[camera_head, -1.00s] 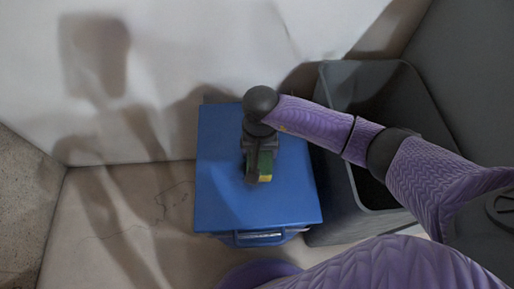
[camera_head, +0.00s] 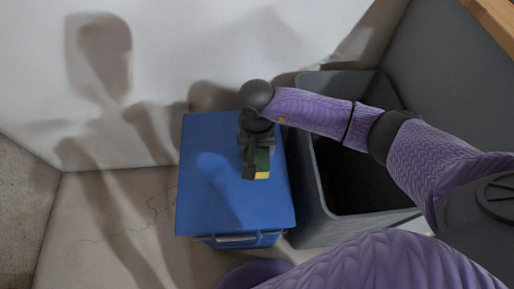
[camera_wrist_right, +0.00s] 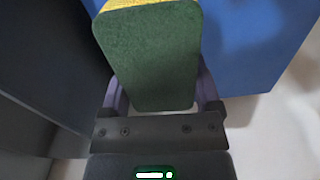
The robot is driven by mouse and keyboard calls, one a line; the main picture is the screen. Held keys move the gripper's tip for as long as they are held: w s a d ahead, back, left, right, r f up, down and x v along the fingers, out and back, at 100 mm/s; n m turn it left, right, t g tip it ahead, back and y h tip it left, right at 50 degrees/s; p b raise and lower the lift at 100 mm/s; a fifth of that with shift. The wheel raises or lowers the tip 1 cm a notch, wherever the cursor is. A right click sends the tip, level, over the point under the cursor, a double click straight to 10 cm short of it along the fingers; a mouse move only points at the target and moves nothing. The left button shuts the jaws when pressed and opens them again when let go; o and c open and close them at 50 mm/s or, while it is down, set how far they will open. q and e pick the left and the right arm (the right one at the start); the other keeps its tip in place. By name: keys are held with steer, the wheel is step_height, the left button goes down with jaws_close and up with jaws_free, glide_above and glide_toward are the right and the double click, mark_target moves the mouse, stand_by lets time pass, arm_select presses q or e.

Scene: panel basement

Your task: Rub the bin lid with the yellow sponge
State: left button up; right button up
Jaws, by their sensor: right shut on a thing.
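The blue bin lid (camera_head: 214,185) is the flat top of a blue bin with a handle on its front side. My right gripper (camera_head: 254,166) is over the right part of the lid and shut on the sponge (camera_head: 262,165). In the right wrist view the sponge (camera_wrist_right: 150,55) shows a dark green face and a yellow edge, held between the fingers (camera_wrist_right: 160,95). The blue bin (camera_wrist_right: 255,45) is behind it. I cannot tell whether the sponge touches the lid. My left gripper is not in view.
An open grey bin (camera_head: 318,190) stands just right of the blue bin, under my right arm. A white wall (camera_head: 190,50) is close behind. Free floor (camera_head: 110,220) lies to the left. A wooden edge (camera_head: 492,22) shows at the top right.

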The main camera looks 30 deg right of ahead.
step_height(320, 180, up, 3)
steer(key=shift+f+p, duration=0.15)
steer(key=shift+p, duration=0.6)
steer(key=shift+r, duration=0.3)
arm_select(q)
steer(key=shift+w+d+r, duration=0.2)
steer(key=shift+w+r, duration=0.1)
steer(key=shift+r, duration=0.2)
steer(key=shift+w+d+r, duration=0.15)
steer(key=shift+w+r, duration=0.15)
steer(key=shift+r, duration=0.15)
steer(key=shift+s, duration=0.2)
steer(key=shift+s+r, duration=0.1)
arm_select(e)
steer(key=shift+a, duration=0.1)
